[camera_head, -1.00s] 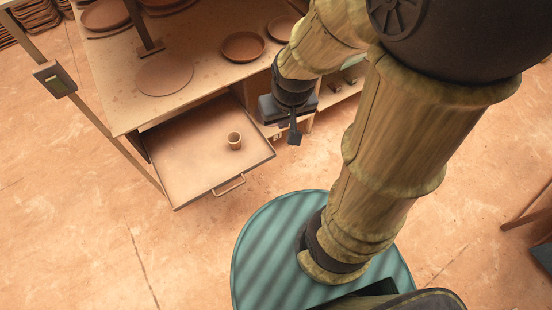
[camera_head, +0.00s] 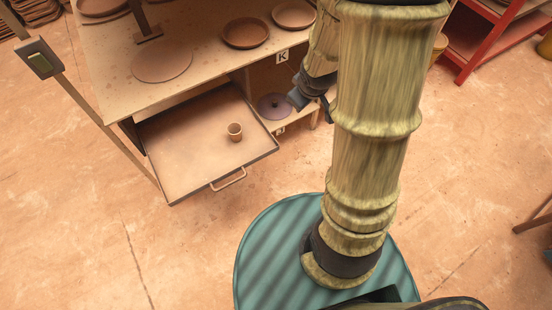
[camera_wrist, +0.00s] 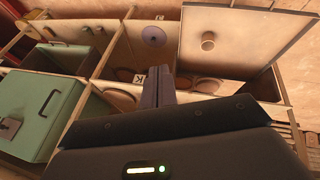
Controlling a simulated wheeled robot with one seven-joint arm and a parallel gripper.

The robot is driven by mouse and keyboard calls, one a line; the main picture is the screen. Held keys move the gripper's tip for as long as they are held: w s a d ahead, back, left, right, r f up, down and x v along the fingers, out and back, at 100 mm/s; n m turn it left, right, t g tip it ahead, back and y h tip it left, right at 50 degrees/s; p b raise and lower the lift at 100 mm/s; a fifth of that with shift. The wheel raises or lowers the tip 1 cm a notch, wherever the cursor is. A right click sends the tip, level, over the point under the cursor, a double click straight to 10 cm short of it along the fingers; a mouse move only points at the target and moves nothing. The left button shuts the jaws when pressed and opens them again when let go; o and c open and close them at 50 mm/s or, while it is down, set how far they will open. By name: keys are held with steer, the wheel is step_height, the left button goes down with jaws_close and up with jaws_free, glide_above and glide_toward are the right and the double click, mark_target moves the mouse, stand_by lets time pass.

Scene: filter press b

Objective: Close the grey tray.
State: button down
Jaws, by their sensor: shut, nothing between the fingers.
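The tray (camera_head: 185,150) is pulled out from under the worktable, with a sandy floor and a dark grey rim. Its bar handle (camera_head: 229,179) is on the front edge. A small cup (camera_head: 234,131) stands upright in it near the right side. The tray also shows at upper right in the wrist view (camera_wrist: 245,38), with the cup (camera_wrist: 208,40) in it. My gripper (camera_wrist: 160,82) is shut and empty, apart from the tray. In the head view my wrist is right of the tray, and the fingers are partly hidden there.
The worktable (camera_head: 110,62) holds several brown plates and bowls. Open shelves below it hold a round purple-grey lid (camera_head: 274,106). A post with a small box (camera_head: 39,58) stands left of the tray. Green boxes (camera_wrist: 40,108) show in the wrist view. The floor before the tray is clear.

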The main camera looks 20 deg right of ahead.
steer(key=w+d+f+n+t+y+b, duration=0.1)
steer(key=w+f+n+b, duration=0.25)
steer(key=f, duration=0.45)
steer(key=w+d+f+n+y+b, duration=0.15)
steer(key=f+n+b, duration=0.3)
steer(key=f, duration=0.45)
steer(key=s+a+f+n+g+y+b, duration=0.1)
steer(key=f+n+y+b, duration=0.1)
steer(key=f, duration=0.5)
steer(key=s+a+f+n+g+y+b, duration=0.1)
steer(key=s+f+n+y+b, duration=0.1)
steer(key=f+n+b, duration=0.2)
step_height(320, 180, down, 5)
steer(key=b, duration=0.3)
steer(key=shift+s+r+n, duration=0.2)
steer(key=shift+s+n, duration=0.05)
steer(key=shift+n, duration=0.05)
steer(key=shift+f+y, duration=0.1)
steer(key=shift+y, duration=0.15)
